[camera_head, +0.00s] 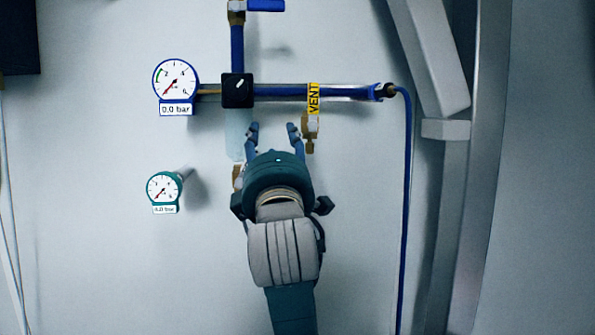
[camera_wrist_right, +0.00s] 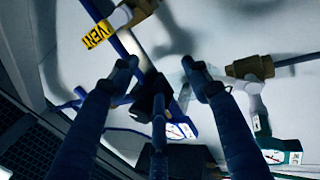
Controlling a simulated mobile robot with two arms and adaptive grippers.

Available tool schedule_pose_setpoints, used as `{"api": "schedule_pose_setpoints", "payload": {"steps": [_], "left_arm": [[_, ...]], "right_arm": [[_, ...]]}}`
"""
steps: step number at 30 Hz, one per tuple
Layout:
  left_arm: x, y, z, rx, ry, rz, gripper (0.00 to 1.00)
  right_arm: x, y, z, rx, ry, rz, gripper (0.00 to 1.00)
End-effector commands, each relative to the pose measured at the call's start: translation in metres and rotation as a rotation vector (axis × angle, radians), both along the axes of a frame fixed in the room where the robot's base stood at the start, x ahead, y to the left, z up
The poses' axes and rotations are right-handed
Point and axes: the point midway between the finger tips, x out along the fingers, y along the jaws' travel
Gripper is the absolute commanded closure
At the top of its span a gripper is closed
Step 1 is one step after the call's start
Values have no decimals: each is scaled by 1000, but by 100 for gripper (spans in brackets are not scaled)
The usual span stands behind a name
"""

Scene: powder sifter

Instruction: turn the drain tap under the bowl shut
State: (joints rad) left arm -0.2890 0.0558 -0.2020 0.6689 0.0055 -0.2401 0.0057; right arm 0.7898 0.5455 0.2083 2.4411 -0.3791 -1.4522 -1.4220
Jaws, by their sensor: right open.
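The bowl (camera_head: 238,130) is pale and translucent, hanging below a black block in the head view. The brass drain tap (camera_head: 237,176) shows as a small piece under the bowl, largely hidden behind my right gripper (camera_head: 272,130). That gripper is open and empty, its fingertips pointing up, just right of the bowl and left of the brass vent fitting. In the right wrist view the open fingers (camera_wrist_right: 160,72) spread below the piping. A brass fitting (camera_wrist_right: 250,67) there, right of the fingers, appears to be the drain tap; its handle position cannot be made out. My left gripper is not in view.
A yellow VENT tag (camera_head: 313,98) and its brass fitting (camera_head: 311,130) hang close right of my gripper. Two gauges, blue-rimmed (camera_head: 176,80) and green-rimmed (camera_head: 164,189), stand at left. A blue hose (camera_head: 406,200) runs down at right.

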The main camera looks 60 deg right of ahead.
Motion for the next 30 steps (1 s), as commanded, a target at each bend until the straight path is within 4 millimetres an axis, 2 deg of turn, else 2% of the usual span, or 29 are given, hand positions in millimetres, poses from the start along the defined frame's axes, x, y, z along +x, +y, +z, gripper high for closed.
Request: {"api": "schedule_pose_setpoints", "payload": {"steps": [1, 12, 16, 30], "left_arm": [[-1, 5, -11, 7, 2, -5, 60], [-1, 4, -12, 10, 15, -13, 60], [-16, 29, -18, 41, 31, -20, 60], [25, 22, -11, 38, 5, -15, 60]], "right_arm": [[-2, 0, -6, -2, -1, -1, 52], [-24, 13, -11, -3, 0, 0, 52], [-24, 13, -13, -1, 0, 0, 52], [-28, 16, -14, 0, 0, 1, 52]]}}
